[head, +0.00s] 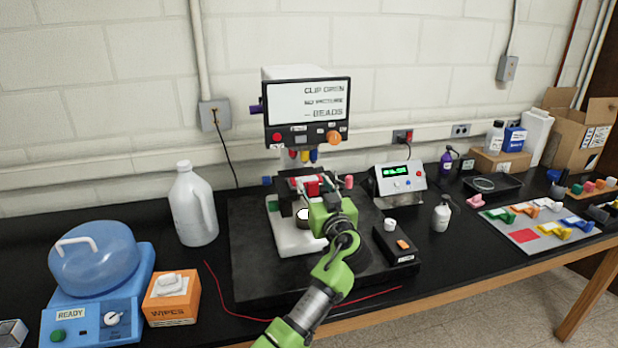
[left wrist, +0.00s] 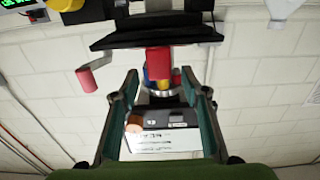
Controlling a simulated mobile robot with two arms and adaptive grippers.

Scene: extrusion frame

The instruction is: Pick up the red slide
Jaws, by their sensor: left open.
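The red slide shows as a red block (head: 312,187) at the front of the black stage of the microscope-like instrument (head: 292,240). My left gripper (head: 325,192) reaches in from the front, close to it. In the left wrist view, which looks upside down, the red block (left wrist: 158,60) hangs from the dark stage plate (left wrist: 158,32). My left gripper's two fingers (left wrist: 160,78) are open, one on each side of the red block, with gaps visible on both sides. Whether the block lies fully between the fingertips in depth I cannot tell. My right gripper is not in view.
A pink knob (head: 349,182) sticks out right of the stage. A display box (head: 307,106) stands above it. A black box (head: 396,243) and a white bottle (head: 441,213) stand to the right. A white jug (head: 195,205) and a wipes box (head: 171,299) are at left.

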